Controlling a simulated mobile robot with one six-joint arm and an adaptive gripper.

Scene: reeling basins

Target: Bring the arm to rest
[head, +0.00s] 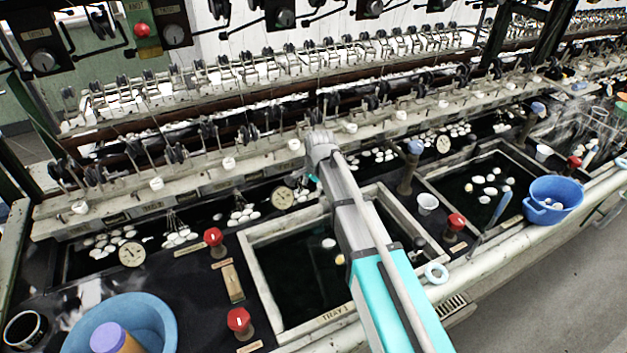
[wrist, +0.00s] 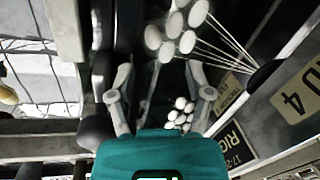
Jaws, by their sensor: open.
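My arm (head: 355,215) reaches up from the bottom of the head view, over the framed basin marked TRAY 1 (head: 338,312), to a grey joint in front of the reeling bench. My gripper is not clearly seen in the head view; it seems hidden behind the arm. In the wrist view, my gripper (wrist: 158,76) has its two grey fingers spread apart, with nothing held between them. Beyond the fingers, white cocoons (wrist: 178,112) lie in dark water. More cocoons (wrist: 180,28) with threads drawn from them lie further up.
A blue tub (head: 553,200) stands at right on the bench edge. A larger blue basin (head: 150,305) holds a purple-topped container at lower left. Red knobs (head: 239,318), a white cup (head: 428,203) and a ring (head: 436,273) stand around the basins. Threads and reeling fittings line the back.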

